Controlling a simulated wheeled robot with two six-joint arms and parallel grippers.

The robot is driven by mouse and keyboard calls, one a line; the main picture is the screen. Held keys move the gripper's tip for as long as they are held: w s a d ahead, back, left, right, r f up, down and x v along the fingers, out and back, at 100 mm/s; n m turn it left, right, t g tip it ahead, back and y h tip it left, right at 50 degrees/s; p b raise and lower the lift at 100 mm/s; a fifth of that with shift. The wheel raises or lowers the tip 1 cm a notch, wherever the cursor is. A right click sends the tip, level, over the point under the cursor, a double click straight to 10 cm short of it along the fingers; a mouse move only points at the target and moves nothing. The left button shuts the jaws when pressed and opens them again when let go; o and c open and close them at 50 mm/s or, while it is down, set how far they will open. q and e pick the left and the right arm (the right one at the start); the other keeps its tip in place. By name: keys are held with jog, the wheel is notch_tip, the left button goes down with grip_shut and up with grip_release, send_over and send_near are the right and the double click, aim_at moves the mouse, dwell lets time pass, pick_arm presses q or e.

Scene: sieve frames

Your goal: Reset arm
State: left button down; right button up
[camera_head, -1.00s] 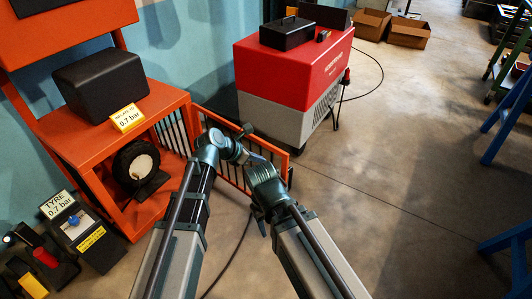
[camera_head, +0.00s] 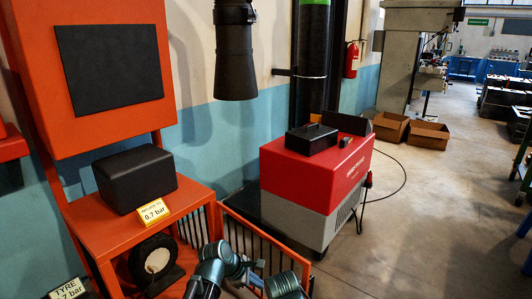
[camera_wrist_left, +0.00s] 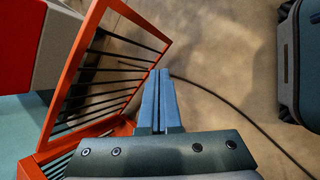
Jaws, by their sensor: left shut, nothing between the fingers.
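My left gripper (camera_wrist_left: 160,76) shows clearly in the left wrist view. Its two blue-grey fingers lie together, shut and with nothing between them. It points over the floor beside the orange barred guard (camera_wrist_left: 75,90), and no contact between them can be made out. In the head view, grey-green joints of my arms show at the bottom edge, in front of the guard (camera_head: 262,248); the fingertips cannot be made out there. My right gripper cannot be made out in either view.
An orange stand (camera_head: 95,230) with a black box (camera_head: 135,178) and a tyre (camera_head: 153,262) is at left. A red and grey machine (camera_head: 315,185) stands beyond the guard. A dark cable (camera_wrist_left: 235,108) crosses the floor. Open floor (camera_head: 420,220) lies to the right.

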pick_arm(q)
jog(key=s+a+f+m+g+y, duration=0.35)
jog(key=s+a+m+y, duration=0.25)
jog(key=s+a+m, duration=0.75)
jog(key=s+d+r+m+y, duration=0.1)
jog(key=s+d+m, duration=0.3)
jog(key=d+m, duration=0.5)
notch_tip(320, 180, up, 35)
jog(key=n+p, duration=0.1)
jog(key=p, duration=3.4)
jog(key=shift+w+d+n+p, duration=0.3)
jog(key=shift+d+n+p, duration=0.05)
jog(key=shift+d+p, duration=0.1)
jog(key=shift+f, duration=0.1)
